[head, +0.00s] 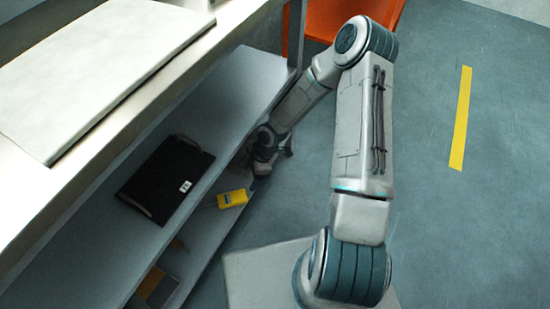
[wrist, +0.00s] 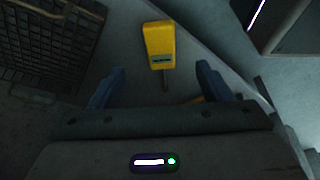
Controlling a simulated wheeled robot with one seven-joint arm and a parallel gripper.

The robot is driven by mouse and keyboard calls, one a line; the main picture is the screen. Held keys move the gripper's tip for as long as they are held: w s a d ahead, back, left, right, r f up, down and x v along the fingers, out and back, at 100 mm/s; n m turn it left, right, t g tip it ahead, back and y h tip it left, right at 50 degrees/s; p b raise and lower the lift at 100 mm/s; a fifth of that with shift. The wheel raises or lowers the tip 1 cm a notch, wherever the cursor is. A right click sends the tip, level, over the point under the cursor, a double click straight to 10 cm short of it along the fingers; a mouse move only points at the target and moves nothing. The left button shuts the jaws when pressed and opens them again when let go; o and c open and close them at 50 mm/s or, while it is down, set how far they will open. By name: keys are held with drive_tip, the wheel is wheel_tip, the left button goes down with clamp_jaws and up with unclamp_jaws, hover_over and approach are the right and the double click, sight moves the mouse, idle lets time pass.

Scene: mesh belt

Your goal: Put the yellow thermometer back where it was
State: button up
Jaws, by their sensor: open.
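The yellow thermometer (head: 233,198) lies on a lower grey shelf, near its front edge. It also shows in the wrist view (wrist: 159,43), with a dark display strip and a thin probe pointing toward my gripper. My gripper (wrist: 160,80) is open and empty, its two blue fingers spread. The thermometer's body lies just beyond the fingertips, roughly in line with the gap between them. In the head view my gripper (head: 264,166) is low at the shelf front, above and right of the thermometer, and partly in shadow.
A black binder (head: 166,178) lies on the shelf above. Brown and dark items (head: 157,288) lie further along the lower shelf. A dark gridded object (wrist: 55,45) is left of the thermometer in the wrist view. An orange object (head: 330,18) stands beyond the shelf end. The floor at right is clear.

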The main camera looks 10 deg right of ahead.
drive_tip(key=s+d+r+m+h, duration=0.1)
drive_tip(key=d+r+m+h, duration=0.3)
drive_tip(key=r, duration=0.5)
drive_tip(key=s+d+r+m+h, duration=0.15)
drive_tip(key=d+r+m, duration=0.25)
drive_tip(key=d+r, duration=0.4)
drive_tip(key=s+a+r+m+t+y, duration=0.1)
drive_tip(key=s+r+m, duration=0.9)
drive_tip(key=s+r, duration=0.4)
wheel_tip(320, 180, up, 3)
drive_tip(key=shift+r+m+t, duration=0.15)
drive_tip(key=shift+m+t, duration=0.15)
